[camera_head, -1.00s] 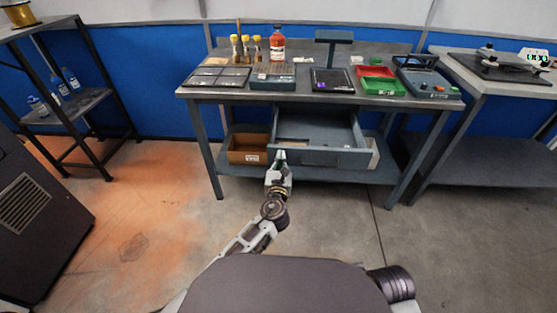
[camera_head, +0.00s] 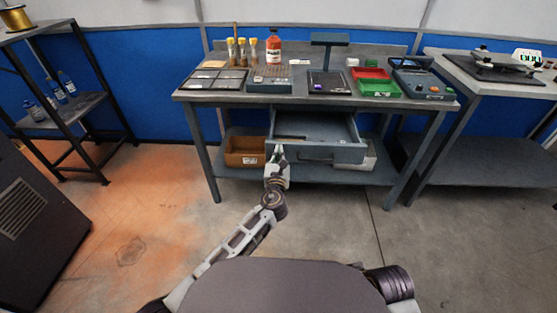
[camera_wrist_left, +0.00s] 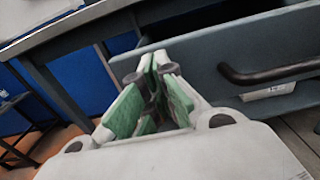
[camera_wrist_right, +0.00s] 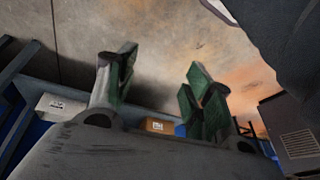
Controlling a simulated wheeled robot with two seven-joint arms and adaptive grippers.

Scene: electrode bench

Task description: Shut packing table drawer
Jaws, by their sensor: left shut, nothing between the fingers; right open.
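The packing table drawer (camera_head: 335,152) is pulled out under the packing table (camera_head: 200,95), with its grey front and dark handle facing me. My left gripper (camera_head: 277,151) is at the left end of the drawer front. In the left wrist view my left gripper (camera_wrist_left: 155,75) is shut and empty, with its tips close to the drawer front (camera_wrist_left: 205,65); I cannot tell whether they touch. The handle (camera_wrist_left: 270,75) is to its right. My right gripper (camera_wrist_right: 155,90) is open and empty in the right wrist view, above the floor; it is not visible in the head view.
A brown box (camera_head: 245,150) stands on the lower shelf left of the drawer, and a white box (camera_head: 366,160) to its right. Bottles, trays and instruments cover the tabletop. A side bench (camera_head: 480,72) is at the right. Floor before the table is clear.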

